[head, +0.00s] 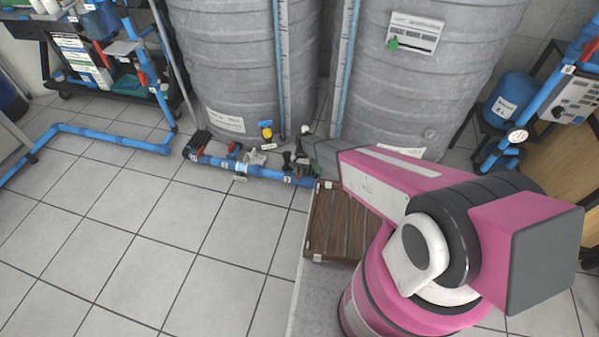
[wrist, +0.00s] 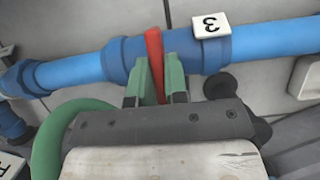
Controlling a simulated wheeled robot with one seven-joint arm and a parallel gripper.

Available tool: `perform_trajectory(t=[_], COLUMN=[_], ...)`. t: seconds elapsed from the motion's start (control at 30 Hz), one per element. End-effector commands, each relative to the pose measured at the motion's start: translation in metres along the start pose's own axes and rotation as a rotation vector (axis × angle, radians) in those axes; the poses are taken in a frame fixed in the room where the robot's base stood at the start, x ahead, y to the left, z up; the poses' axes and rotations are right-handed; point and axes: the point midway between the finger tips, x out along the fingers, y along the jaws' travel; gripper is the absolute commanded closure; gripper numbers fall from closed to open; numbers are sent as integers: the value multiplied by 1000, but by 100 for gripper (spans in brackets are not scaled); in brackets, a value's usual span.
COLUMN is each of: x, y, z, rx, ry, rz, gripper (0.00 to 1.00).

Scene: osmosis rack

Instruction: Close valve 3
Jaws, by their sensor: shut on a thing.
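Valve 3 is on a blue pipe (wrist: 270,40) in the wrist view, beside a white tag (wrist: 211,25) with a 3, seen upside down. Its red handle (wrist: 153,42) lies across the pipe, roughly square to it. My gripper (wrist: 156,62) has its two green fingers on either side of the handle and is shut on it. The far end of the handle shows beyond the fingertips. In the head view my arm reaches down to the low blue pipe (head: 213,161) in front of the tanks, and the handle in my grip cannot be made out there.
Two large grey tanks (head: 235,75) (head: 425,85) stand behind the pipe. A brown slatted platform (head: 335,222) lies beside my arm. A green hose (wrist: 55,140) curves at the left of the wrist view. Open tiled floor (head: 150,250) fills the left front.

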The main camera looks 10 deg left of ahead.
Motion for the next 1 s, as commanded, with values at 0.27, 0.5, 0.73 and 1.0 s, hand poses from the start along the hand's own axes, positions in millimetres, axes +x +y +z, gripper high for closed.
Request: perform_trajectory(t=[0.27,0.5,0.73,1.0], x=[0,0,-16,-66], y=[0,0,0,0], z=[0,0,0,1], rx=[3,2,1,2], ry=[0,0,1,1], rz=[-1,0,-1,-2], gripper=[61,61,61,61])
